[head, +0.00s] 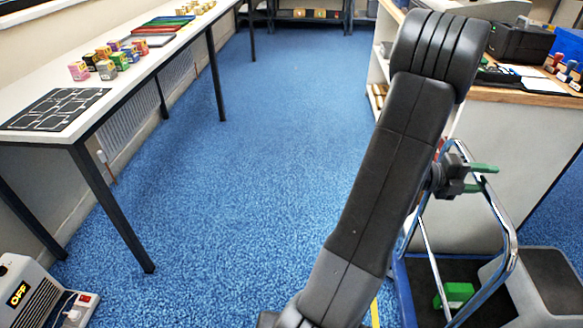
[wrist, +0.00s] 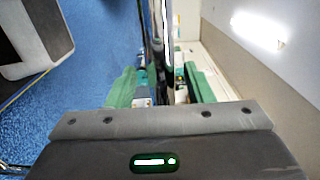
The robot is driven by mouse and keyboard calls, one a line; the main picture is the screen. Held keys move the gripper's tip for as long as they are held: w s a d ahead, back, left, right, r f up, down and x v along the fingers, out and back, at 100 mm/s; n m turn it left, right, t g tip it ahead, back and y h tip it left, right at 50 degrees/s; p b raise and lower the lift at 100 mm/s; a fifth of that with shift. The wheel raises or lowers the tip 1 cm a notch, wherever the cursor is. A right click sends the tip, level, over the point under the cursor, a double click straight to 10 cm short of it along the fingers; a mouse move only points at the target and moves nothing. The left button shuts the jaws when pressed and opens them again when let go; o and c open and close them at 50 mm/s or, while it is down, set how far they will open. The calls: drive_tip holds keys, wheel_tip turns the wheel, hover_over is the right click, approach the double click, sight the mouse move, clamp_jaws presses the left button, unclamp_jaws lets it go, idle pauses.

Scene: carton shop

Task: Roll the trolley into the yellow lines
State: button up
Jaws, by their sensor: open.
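The trolley stands at the lower right of the head view, with a bent chrome handle (head: 506,222) over a dark deck with a blue edge (head: 402,290). A green object (head: 455,294) lies on the deck. My gripper (head: 484,177) is open at the upper part of the handle, its green fingers pointing right. In the wrist view a chrome bar of the handle (wrist: 158,45) runs between the two open fingers of my gripper (wrist: 160,86). I cannot tell whether either finger touches it. A short piece of yellow line (head: 375,313) shows beside the trolley; my arm hides part of the floor.
A grey block (head: 550,285) stands at the lower right, by the trolley. A counter (head: 500,150) is behind the handle. A long white table (head: 150,60) with small boxes runs along the left, and a heater-like unit (head: 35,295) sits lower left. The blue floor between is clear.

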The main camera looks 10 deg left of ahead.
drive_tip(key=s+a+p, duration=0.1)
drive_tip(key=a+p, duration=0.1)
drive_tip(key=a, duration=1)
drive_tip(key=shift+d, duration=0.2)
drive_tip(key=d, duration=0.4)
drive_tip(key=d+b, duration=0.1)
drive_tip(key=d, duration=0.3)
drive_tip(key=w+d+b, duration=0.1)
drive_tip(key=d, duration=0.3)
drive_tip(key=shift+a+f, duration=0.1)
drive_tip(key=shift+f, duration=0.05)
drive_tip(key=shift+a, duration=0.1)
